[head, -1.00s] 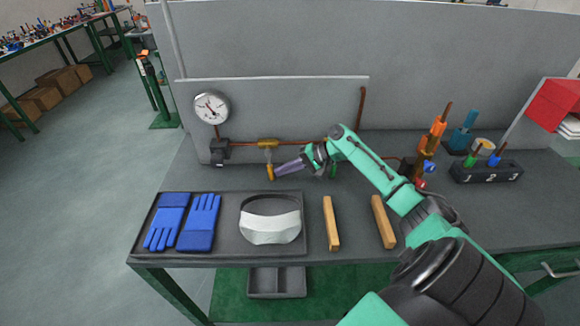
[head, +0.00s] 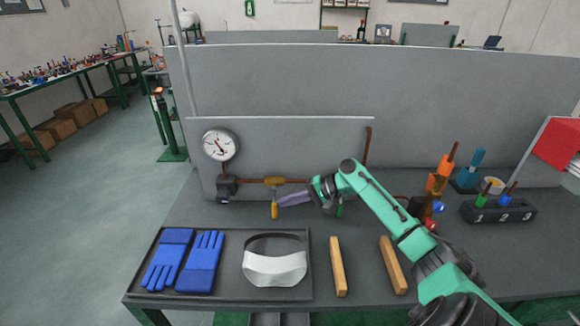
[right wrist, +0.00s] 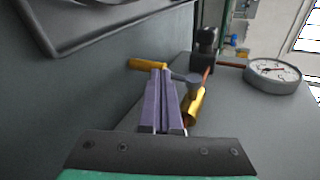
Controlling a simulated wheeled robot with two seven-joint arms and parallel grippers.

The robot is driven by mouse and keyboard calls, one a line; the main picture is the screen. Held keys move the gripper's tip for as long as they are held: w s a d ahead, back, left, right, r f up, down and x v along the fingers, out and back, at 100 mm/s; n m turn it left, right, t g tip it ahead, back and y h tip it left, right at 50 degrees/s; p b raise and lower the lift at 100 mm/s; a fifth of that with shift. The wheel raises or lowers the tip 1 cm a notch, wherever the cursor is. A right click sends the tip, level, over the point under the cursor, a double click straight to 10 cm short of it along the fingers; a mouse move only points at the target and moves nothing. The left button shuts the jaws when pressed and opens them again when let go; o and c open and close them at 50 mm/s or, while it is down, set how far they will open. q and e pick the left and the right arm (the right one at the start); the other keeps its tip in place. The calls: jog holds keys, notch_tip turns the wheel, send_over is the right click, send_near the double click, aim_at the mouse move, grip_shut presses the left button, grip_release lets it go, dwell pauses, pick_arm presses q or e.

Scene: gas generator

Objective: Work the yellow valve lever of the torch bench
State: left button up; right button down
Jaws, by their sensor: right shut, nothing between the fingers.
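The yellow valve lever (head: 274,210) hangs downward from the yellow valve body (head: 275,181) on the copper pipe at the back of the bench. My right gripper (head: 281,203) is shut and empty, its purple fingers pointing left with the tips at the lever's right side. I cannot tell whether the fingers touch the lever. My left gripper is not in view.
A round gauge (head: 219,144) stands left of the valve. A tray (head: 225,299) with blue gloves and a visor lies in front, beside two wooden bars (head: 338,266). Torches (head: 440,178) and a numbered black rack (head: 498,212) stand at right.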

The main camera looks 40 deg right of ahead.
notch_tip(320, 180, up, 17)
jog(key=b, duration=0.1)
jog(key=shift+b, duration=0.3)
